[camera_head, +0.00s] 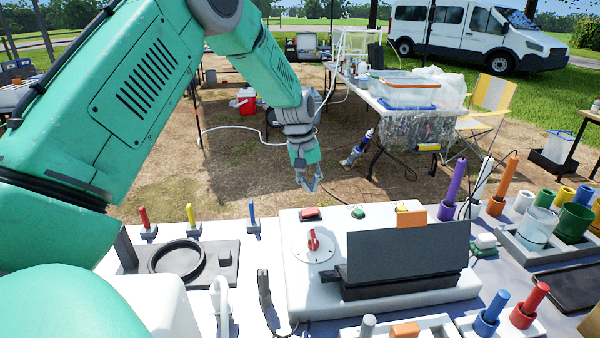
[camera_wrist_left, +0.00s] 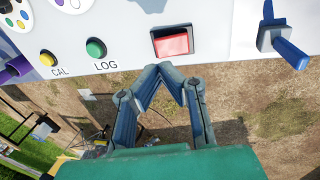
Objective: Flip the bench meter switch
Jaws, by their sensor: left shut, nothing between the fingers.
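The bench meter (camera_head: 380,280) is a white box on the near table, with a dark hooded screen, a red dial knob, a green button and a yellow button. Its red rocker switch (camera_head: 311,214) is at the far left edge of its top. In the left wrist view the red switch (camera_wrist_left: 173,43) sits in a dark frame, just past my fingertips. My left gripper (camera_head: 312,188) is beyond the meter's far edge, pointing down, and it also shows in the left wrist view (camera_wrist_left: 160,70). Its fingers are shut and empty, and appear apart from the switch. My right gripper is not seen.
The green LOG button (camera_wrist_left: 95,48) and yellow CAL button (camera_wrist_left: 48,59) are beside the switch. A blue lever (camera_head: 253,215) stands left of the meter, with yellow and red ones further left. Probes (camera_head: 452,185) and cups (camera_head: 572,222) stand at the right.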

